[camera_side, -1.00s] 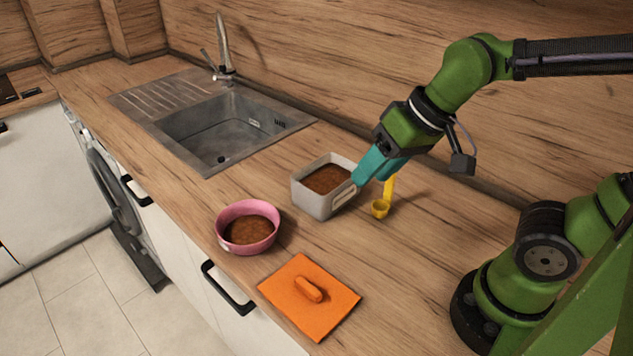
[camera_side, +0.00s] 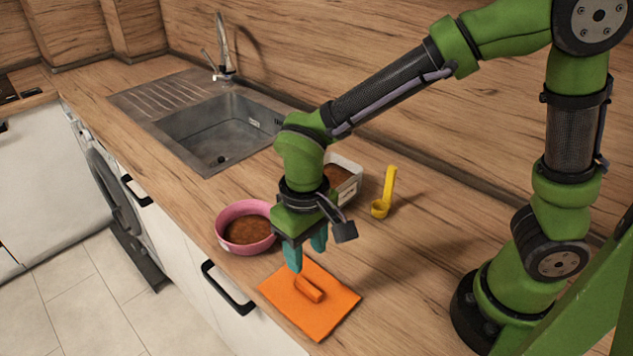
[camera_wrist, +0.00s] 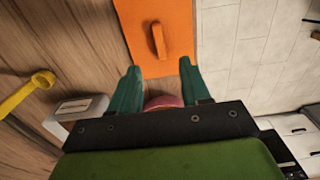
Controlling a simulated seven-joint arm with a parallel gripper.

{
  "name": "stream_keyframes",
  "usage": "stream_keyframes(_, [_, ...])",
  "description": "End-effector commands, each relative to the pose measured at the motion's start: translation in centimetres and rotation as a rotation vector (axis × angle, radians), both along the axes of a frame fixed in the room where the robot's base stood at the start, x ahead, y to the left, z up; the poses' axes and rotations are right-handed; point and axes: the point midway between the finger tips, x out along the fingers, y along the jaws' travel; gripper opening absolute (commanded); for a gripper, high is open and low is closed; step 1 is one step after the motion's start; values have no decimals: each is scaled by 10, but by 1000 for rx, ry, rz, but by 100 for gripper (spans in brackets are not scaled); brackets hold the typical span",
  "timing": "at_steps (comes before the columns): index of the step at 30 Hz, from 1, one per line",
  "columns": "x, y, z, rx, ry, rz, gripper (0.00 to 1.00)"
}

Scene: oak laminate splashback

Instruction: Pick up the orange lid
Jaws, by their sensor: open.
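The orange lid (camera_side: 327,313) is a flat square lying on the counter near its front edge, with a raised bar handle (camera_side: 308,289) on top. In the wrist view the lid (camera_wrist: 176,20) and its handle (camera_wrist: 158,41) lie ahead of the fingertips. My gripper (camera_side: 308,262) points down above the lid's back part, close to the handle but not around it. Its two teal fingers are apart with nothing between them, as the wrist view of the gripper (camera_wrist: 161,70) also shows.
A pink bowl (camera_side: 222,236) of brown contents stands just left of my gripper. A grey container (camera_side: 350,186) with brown contents is partly hidden behind my wrist. The sink (camera_side: 205,130) is further back. Counter right of the lid is clear.

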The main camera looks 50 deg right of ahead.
Motion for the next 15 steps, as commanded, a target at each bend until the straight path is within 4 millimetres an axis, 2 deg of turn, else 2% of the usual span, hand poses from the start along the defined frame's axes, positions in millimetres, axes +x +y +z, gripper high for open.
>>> stream_keyframes(1, [-1,-1,-11,-3,6,-1,47])
stream_keyframes(4, [-1,-1,-28,-2,4,-1,47])
stream_keyframes(11, [0,-1,-44,0,0,-1,47])
stream_keyframes(15, [-1,-1,-63,-1,3,-1,47])
